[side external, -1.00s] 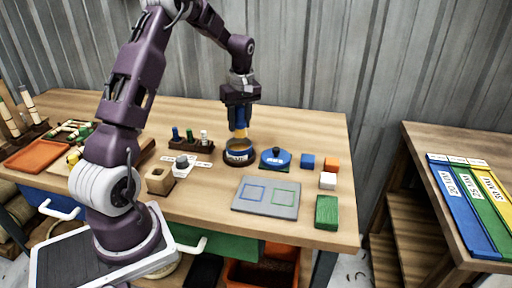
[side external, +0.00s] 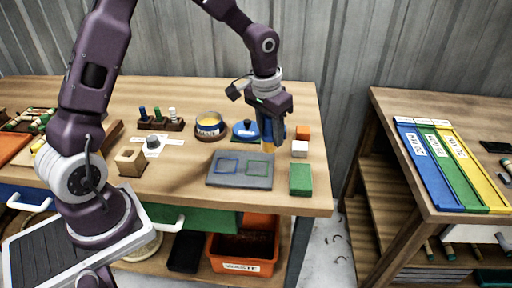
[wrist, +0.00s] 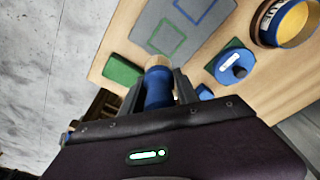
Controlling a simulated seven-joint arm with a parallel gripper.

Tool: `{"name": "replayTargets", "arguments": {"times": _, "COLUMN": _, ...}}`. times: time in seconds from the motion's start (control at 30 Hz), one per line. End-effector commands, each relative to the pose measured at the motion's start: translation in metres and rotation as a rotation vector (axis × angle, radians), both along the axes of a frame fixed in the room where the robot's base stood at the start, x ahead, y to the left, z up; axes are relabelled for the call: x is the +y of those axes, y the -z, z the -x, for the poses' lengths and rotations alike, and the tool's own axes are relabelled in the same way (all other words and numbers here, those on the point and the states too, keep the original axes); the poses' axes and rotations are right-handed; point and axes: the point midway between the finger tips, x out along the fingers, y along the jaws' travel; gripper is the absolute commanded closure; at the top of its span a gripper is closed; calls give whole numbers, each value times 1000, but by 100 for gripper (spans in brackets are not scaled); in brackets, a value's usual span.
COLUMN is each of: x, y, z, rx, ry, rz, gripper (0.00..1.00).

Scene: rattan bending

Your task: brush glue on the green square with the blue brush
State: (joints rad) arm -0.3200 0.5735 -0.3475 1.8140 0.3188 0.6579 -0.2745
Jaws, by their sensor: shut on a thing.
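The grey board with a blue square outline and a green square lies on the table; its bare part shows in the side view (side external: 222,181). The green square (side external: 258,168) is on its right half and also shows in the wrist view (wrist: 166,39). My gripper (side external: 270,118) is shut on the blue brush (side external: 272,130), which points down, bristles lowest, above the table behind the green square. In the wrist view the brush (wrist: 158,88) is between the fingers. Whether its tip touches anything cannot be told. The open glue pot (side external: 210,127) stands behind the board, left of my gripper.
A blue round lid (side external: 243,131) lies right of the pot. A wooden block (side external: 130,162) is at left.

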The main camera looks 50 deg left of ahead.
Motion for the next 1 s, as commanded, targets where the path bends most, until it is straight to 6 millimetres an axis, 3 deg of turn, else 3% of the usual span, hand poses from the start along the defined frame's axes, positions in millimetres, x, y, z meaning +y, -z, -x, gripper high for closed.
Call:
{"name": "replayTargets", "arguments": {"times": 0.27, "x": -1, "y": 11, "z": -3, "rx": 4, "ry": -6, "rz": 1, "gripper": 100}}
{"name": "replayTargets", "arguments": {"times": 1.0, "x": 2, "y": 81, "z": -1, "rx": 4, "ry": -9, "rz": 2, "gripper": 100}}
